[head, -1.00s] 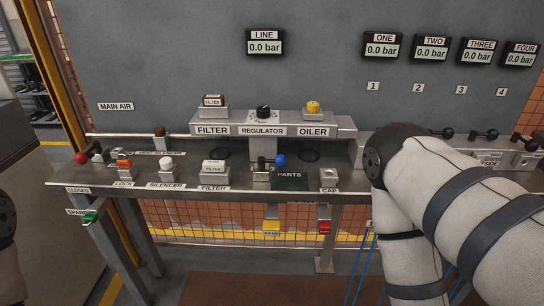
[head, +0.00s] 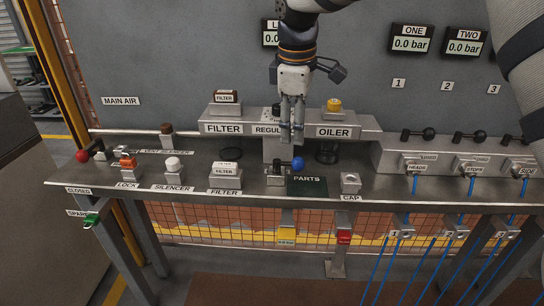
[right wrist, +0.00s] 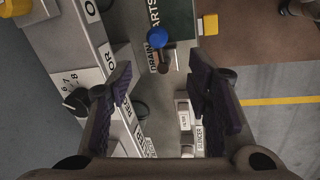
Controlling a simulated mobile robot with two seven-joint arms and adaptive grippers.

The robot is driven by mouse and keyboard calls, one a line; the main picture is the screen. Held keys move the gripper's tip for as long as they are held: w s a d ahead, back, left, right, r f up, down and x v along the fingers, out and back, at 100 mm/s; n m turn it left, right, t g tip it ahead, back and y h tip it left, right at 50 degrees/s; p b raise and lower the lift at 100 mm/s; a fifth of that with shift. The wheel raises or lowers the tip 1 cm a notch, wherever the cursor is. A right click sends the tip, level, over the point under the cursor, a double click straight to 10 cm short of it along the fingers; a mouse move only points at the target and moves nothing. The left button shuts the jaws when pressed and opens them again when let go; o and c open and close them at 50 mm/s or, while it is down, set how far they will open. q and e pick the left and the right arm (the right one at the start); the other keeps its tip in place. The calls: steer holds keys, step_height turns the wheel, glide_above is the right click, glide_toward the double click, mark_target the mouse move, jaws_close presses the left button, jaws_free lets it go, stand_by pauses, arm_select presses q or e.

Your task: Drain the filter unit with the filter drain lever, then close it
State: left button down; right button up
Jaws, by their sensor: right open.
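The filter unit (head: 224,116) is a grey block labelled FILTER on the raised bench section, left of the regulator. The drain lever has a blue knob (head: 298,163) on a short black arm above a small grey base, on the lower shelf. The knob (right wrist: 156,37) also shows in the right wrist view next to a DRAIN label. My right gripper (head: 291,132) points down in front of the regulator, above and apart from the lever. In the right wrist view its fingers (right wrist: 160,80) are spread with nothing between them. My left gripper is out of view.
A dark green PARTS mat (head: 308,187) lies right of the lever. The oiler (head: 335,117) stands behind. A small grey cap block (head: 350,182), a filter-labelled block (head: 224,175) and a white-topped silencer (head: 173,168) stand on the shelf. A red knob (head: 82,156) is far left.

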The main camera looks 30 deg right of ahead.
mark_target(297, 159)
steer(key=f, duration=0.3)
steer(key=w+d+f, duration=0.1)
steer(key=f, duration=0.3)
steer(key=d+f, duration=0.1)
steer(key=f, duration=0.2)
steer(key=shift+w+f+b, duration=0.2)
steer(key=shift+f+b, duration=0.05)
steer(key=shift+b, duration=0.1)
jaws_close()
